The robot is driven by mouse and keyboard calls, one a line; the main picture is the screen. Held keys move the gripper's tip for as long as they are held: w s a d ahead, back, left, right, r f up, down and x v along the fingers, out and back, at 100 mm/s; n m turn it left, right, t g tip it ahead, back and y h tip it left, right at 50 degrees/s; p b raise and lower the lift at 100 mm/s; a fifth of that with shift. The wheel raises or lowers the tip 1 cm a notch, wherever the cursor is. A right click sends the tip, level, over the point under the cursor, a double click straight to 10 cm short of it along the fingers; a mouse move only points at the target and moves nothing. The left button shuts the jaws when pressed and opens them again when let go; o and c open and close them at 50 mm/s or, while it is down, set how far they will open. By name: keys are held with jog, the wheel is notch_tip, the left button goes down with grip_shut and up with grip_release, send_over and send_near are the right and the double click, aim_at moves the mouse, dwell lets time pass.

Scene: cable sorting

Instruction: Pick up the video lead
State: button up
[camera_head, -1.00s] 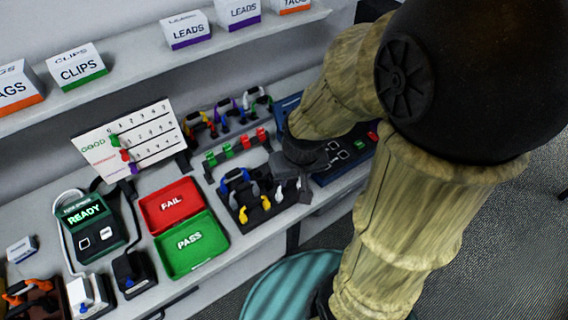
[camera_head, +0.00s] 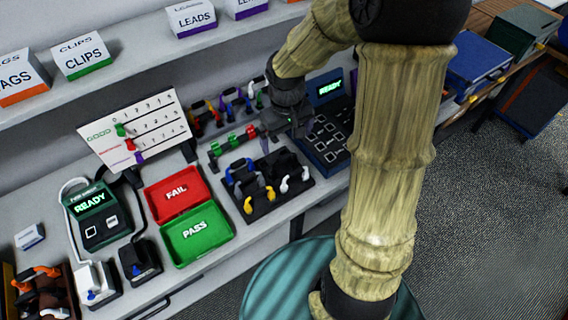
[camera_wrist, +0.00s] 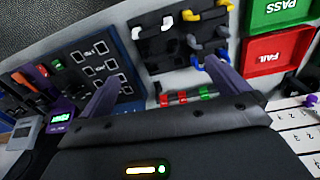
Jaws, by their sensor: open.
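No label marks which lead is the video lead. A black holder (camera_head: 262,209) on the bench holds dark and blue-ended leads (camera_head: 240,171) with yellow ends (camera_head: 248,206) and white ends (camera_head: 284,186). More leads with orange, purple and white parts (camera_head: 232,103) stand in a rack behind. My gripper (camera_wrist: 165,88) is open and empty, with its fingers spread wide. In the head view it hangs above the bench behind the black holder, partly hidden by my wrist.
A row of red and green clips (camera_head: 232,140) lies behind the holder. A blue panel (camera_head: 330,140) with square buttons stands right of it. Red FAIL (camera_head: 150,205) and green PASS (camera_head: 174,246) trays lie left. A shelf with boxes (camera_head: 83,58) runs above.

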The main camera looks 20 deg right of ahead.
send_over(284, 156)
jog(key=shift+w+d+r+n+g, duration=0.1)
jog(key=shift+w+d+n+g, duration=0.05)
jog(key=shift+n+g, duration=0.2)
notch_tip(284, 156, down, 12)
jog(key=shift+f+p, duration=0.1)
jog(key=shift+p, duration=0.6)
jog(key=shift+f, duration=0.15)
jog(key=f+p, duration=0.1)
jog(key=f, duration=0.4)
jog(key=shift+a, duration=0.2)
jog(key=shift+s, duration=0.25)
jog(key=shift+w, duration=0.1)
